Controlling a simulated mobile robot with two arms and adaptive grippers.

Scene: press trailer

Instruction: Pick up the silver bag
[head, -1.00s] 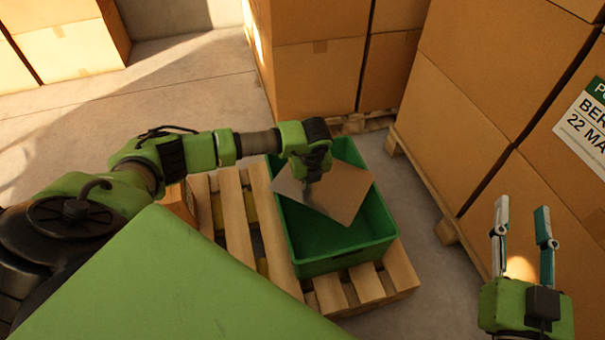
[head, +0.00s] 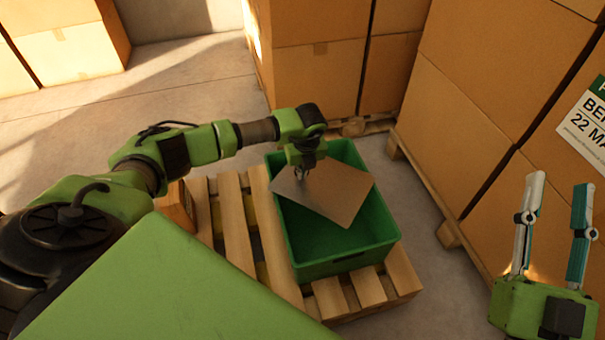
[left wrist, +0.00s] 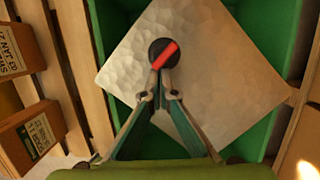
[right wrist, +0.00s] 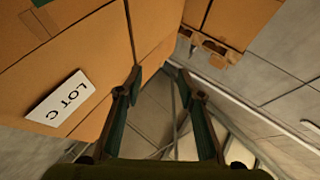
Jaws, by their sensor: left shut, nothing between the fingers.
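The only silver thing in view is a flat, square, dimpled piece (head: 338,195), which looks more like a plate or lid than a bag. It lies turned diagonally across the green crate (head: 345,263), its corners overlapping the rim in the picture. The left wrist view shows it (left wrist: 205,60) with a dark disc and red bar (left wrist: 164,54) on it. My left gripper (head: 304,180) is over its left part. Its closed, empty fingertips (left wrist: 163,82) appear just below the disc; contact cannot be told. My right gripper (head: 558,188) is open and empty, right of the crate.
The crate stands on a wooden pallet (head: 232,215). Small cardboard boxes (left wrist: 32,135) sit on the pallet's left side. Tall carton stacks stand behind (head: 318,70) and to the right (head: 480,110), close to my right gripper. Open floor (head: 180,90) lies at the back left.

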